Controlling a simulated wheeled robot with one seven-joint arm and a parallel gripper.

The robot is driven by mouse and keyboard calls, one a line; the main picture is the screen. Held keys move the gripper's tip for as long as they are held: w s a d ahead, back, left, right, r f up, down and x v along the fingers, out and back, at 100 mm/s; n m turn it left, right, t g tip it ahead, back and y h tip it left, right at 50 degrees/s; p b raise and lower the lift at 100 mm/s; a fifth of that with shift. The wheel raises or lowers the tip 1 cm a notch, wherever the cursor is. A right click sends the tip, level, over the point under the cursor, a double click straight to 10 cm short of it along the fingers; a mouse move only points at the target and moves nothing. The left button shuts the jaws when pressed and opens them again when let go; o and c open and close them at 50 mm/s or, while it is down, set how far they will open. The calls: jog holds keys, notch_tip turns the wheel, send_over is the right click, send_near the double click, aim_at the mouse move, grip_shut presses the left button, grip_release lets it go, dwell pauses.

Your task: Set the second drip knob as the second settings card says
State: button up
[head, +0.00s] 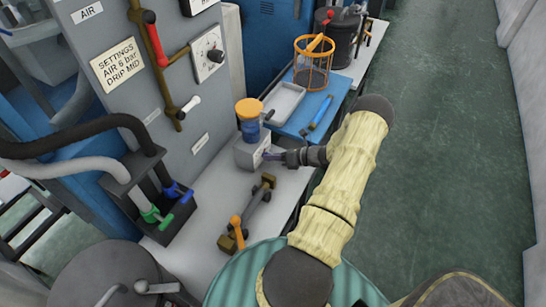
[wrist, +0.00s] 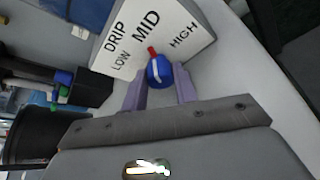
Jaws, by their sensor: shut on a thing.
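A settings card (head: 117,63) on the grey panel reads "SETTINGS AIR 6 bar DRIP MID". The grey drip box (head: 250,150) sits on the pale bench, with an orange-capped blue cup on it. In the wrist view its white face (wrist: 125,62) is marked DRIP, LOW, MID and HIGH. The blue drip knob (wrist: 158,72) has a red pointer tip directed towards MID. My gripper (wrist: 159,85) has its purple fingers shut on the knob, one on each side. In the head view my gripper (head: 274,156) meets the box's right face, and the knob is hidden.
A brass-ended bar with an orange handle (head: 247,212) lies on the bench in front of the box. A dark holder (head: 150,195) with hoses stands left. A white tray (head: 284,103), a blue tool (head: 321,113) and an orange wire basket (head: 313,65) are behind. The right floor is clear.

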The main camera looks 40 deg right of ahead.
jog(key=shift+d, duration=0.1)
dwell(0.3)
jog(key=o, duration=1)
jog(key=shift+c, duration=0.2)
jog(key=b+v, duration=0.1)
jog(key=v, duration=1.6)
jog(key=shift+s+d, duration=0.15)
jog(key=shift+s, duration=0.05)
